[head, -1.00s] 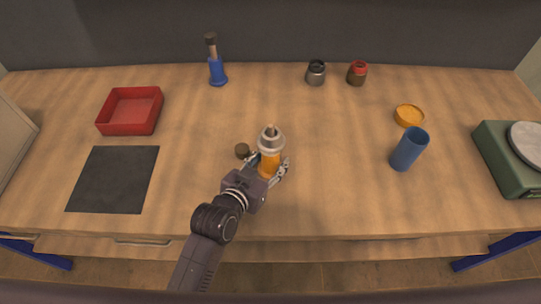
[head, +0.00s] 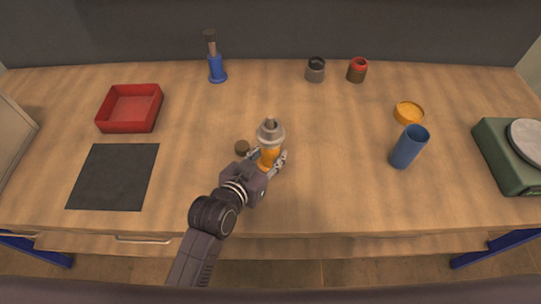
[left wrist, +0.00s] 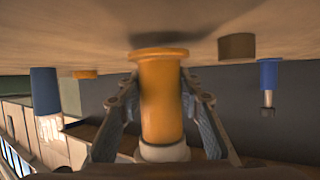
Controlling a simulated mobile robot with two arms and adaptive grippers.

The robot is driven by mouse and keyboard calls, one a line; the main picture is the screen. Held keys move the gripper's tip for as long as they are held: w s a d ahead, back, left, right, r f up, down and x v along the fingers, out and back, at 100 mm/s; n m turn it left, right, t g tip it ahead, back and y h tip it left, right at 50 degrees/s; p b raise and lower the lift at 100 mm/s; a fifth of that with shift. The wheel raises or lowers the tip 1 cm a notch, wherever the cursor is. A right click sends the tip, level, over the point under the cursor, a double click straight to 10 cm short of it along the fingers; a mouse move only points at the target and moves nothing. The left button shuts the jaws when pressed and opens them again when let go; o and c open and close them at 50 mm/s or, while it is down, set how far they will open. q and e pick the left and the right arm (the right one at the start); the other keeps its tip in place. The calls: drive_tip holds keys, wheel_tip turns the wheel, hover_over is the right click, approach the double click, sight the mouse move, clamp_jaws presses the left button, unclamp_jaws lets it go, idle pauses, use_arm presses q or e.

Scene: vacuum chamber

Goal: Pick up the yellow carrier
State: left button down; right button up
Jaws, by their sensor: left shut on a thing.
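The yellow carrier (head: 268,157) is an orange-yellow cylinder with a grey top, near the middle of the table in the head view. My left gripper (head: 268,159) has its fingers on both sides of the body and is shut on it. In the left wrist view the picture is inverted, and the carrier (left wrist: 161,100) stands between the two fingers with its wide base flange towards the table. The carrier looks close to upright. A shadow lies by its base, and it seems slightly above the wood. My right gripper is not in view.
A small dark brown cylinder (head: 242,147) stands just left of the carrier. A dark mat (head: 113,177) and red tray (head: 129,108) lie left. A blue cup (head: 409,146), yellow dish (head: 408,113) and green scale (head: 505,150) are right.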

sight(266, 151)
use_arm(q)
wheel_tip(266, 151, up, 19)
drive_tip(key=shift+f+p, duration=0.2)
drive_tip(key=shift+p, duration=0.7)
drive_tip(key=shift+f+b, duration=3.75)
drive_tip(key=shift+f, duration=3.75)
drive_tip(key=shift+f+b, duration=0.4)
drive_tip(key=shift+f, duration=0.4)
drive_tip(key=shift+f+b, duration=0.55)
drive_tip(key=shift+f, duration=0.65)
drive_tip(key=shift+f, duration=0.2)
drive_tip(key=shift+f, duration=0.25)
